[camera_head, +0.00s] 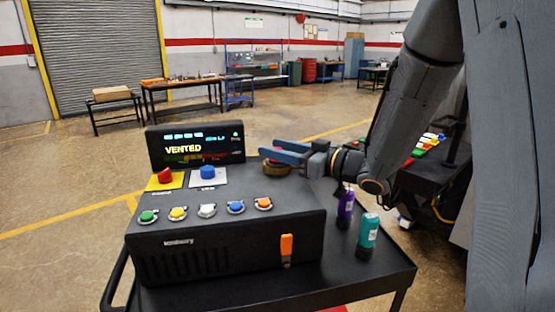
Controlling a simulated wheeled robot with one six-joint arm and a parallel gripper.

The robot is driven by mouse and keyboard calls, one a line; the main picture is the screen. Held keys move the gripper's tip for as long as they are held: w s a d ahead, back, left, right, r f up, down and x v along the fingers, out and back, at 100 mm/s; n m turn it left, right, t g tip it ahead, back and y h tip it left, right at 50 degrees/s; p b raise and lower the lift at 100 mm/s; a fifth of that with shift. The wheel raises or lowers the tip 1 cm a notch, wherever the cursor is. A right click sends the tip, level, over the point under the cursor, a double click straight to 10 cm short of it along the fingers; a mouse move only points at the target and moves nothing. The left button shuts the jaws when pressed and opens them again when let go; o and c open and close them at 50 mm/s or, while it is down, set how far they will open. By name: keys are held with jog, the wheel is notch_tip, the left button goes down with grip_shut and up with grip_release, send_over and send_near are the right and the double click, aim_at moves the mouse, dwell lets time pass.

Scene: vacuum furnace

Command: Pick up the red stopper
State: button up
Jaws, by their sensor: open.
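My gripper (269,149) reaches in from the right with its two blue fingers apart, above the far right part of the black console (225,243). A small patch of red, which looks like the red stopper (279,151), shows at the fingers. The fingers hide most of it, and I cannot tell whether they touch it. A round brownish-yellow piece (276,167) shows just below the fingers.
The console carries a display reading VENTED (195,146), a red knob on a yellow plate (165,175), a blue knob (207,171) and several coloured buttons. An orange lever (286,246) is on its front. Purple (345,205) and teal (368,231) bottles stand to the right.

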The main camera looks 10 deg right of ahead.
grip_shut()
jog(key=shift+r, duration=0.1)
